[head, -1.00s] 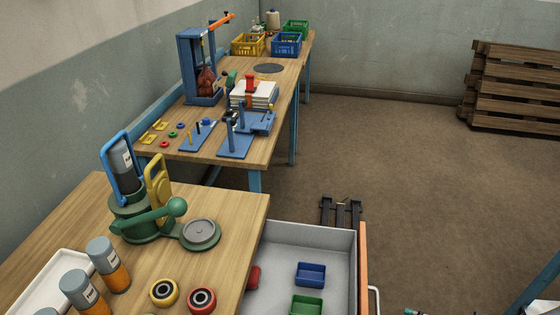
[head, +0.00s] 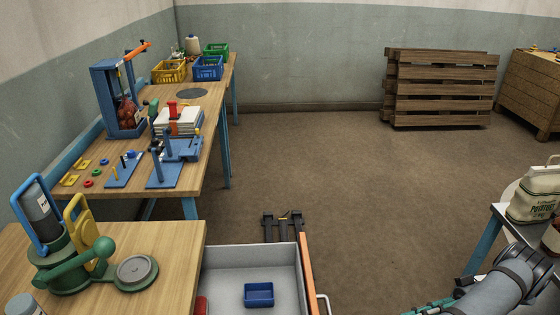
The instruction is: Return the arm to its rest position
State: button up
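Part of my arm, a grey link with a dark joint (head: 515,275), shows at the bottom right of the head view. It runs down out of the picture, beside a small teal piece (head: 432,306) at the bottom edge that I cannot make out. My gripper's fingers do not show, so I cannot see whether they hold anything. A cream sack with green lettering and a potato print (head: 535,200) stands upright on a table (head: 508,222) at the right edge, close behind the arm.
A wooden bench (head: 170,240) with a green clamp device (head: 70,265) is at lower left. Another tool bench (head: 215,110) stands behind.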

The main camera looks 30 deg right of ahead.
jog(key=w+f+n+g+h+b, duration=0.1)
jog(key=w+f+n+g+h, duration=0.1)
jog(key=w+n+g, duration=0.3)
jog(key=shift+w+d+f+n+g+h, duration=0.4)
jog(key=shift+w+f+g, duration=0.25)
jog(key=shift+w+g, duration=1)
jog(key=shift+r, duration=0.1)
